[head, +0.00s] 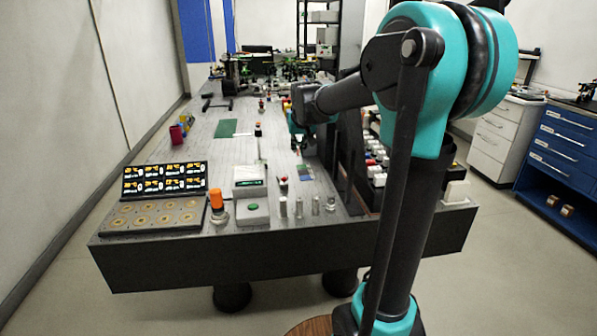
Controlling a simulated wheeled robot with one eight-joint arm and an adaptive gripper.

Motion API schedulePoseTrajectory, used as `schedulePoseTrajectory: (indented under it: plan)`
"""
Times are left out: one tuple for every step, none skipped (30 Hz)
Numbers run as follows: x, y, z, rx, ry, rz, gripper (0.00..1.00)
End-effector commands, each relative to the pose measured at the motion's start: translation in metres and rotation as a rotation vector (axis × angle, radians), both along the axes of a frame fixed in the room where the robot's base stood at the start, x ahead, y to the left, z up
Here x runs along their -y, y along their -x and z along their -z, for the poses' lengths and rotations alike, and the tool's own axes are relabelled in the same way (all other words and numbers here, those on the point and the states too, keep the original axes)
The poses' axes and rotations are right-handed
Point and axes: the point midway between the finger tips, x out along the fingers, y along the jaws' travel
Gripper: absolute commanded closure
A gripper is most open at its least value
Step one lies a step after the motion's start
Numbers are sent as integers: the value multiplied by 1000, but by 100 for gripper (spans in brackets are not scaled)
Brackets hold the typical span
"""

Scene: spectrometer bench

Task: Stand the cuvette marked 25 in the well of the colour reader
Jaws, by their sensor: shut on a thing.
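My gripper (299,143) hangs low over the middle of the bench, small and partly dark in the head view. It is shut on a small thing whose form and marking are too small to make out. I cannot read the mark 25 anywhere. A pale box with a dark green-lit display (250,183), which looks like the colour reader, stands near the front of the bench. My gripper is behind it and to its right, apart from it. Any well in it cannot be made out.
A green mat (226,128) lies farther back.

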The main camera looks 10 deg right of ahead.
Motion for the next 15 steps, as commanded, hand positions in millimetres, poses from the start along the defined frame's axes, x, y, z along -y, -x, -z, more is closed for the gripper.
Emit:
schedulePoseTrajectory:
  plan:
    - [0,0,13,0,0,0,99]
    - [0,0,20,0,0,0,99]
    - [0,0,28,0,0,0,99]
    - [0,0,34,0,0,0,99]
    - [0,0,39,0,0,0,99]
    - [0,0,44,0,0,0,99]
    - [0,0,48,0,0,0,99]
    - [0,0,51,0,0,0,99]
    - [0,0,54,0,0,0,99]
    - [0,0,55,0,0,0,99]
    - [0,0,57,0,0,0,99]
    - [0,0,60,0,0,0,99]
    - [0,0,63,0,0,0,99]
    - [0,0,66,0,0,0,99]
    - [0,0,72,0,0,0,99]
